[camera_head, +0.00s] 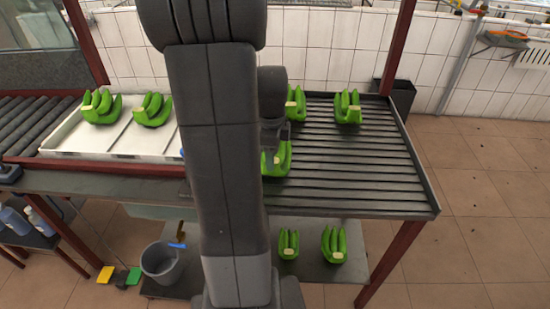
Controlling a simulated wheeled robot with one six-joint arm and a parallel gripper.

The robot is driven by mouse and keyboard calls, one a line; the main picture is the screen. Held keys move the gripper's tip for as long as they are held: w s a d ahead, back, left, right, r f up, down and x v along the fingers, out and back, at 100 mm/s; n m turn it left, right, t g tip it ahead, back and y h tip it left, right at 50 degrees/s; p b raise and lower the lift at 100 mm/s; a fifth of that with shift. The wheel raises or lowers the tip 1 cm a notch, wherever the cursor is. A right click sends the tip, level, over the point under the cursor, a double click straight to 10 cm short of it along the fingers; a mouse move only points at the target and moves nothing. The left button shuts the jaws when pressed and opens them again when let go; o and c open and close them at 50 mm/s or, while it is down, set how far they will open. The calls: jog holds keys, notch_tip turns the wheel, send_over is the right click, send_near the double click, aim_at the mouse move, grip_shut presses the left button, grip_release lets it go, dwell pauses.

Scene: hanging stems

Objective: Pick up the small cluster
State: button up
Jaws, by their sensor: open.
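Several green banana clusters are in view. On the dark slatted table (390,180), one cluster (277,160) is at the front beside my arm and partly hidden by it. A second cluster (296,104) is behind it, and a third cluster (347,107) is at the back right. On the lower shelf, a narrow cluster (288,244) and a wider cluster (333,246) sit apart. I cannot tell for certain which is the small one. My gripper (275,138) is open, just over the front cluster and partly hidden by my arm; contact cannot be told.
A white tray (75,142) at left holds two more clusters, (101,107) and (153,109). Red posts (398,45) frame the table. A grey bucket (165,264) stands at lower left. A dark bin (401,97) is behind the table. The table's right part is clear.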

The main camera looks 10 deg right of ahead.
jog(key=shift+f, duration=0.55)
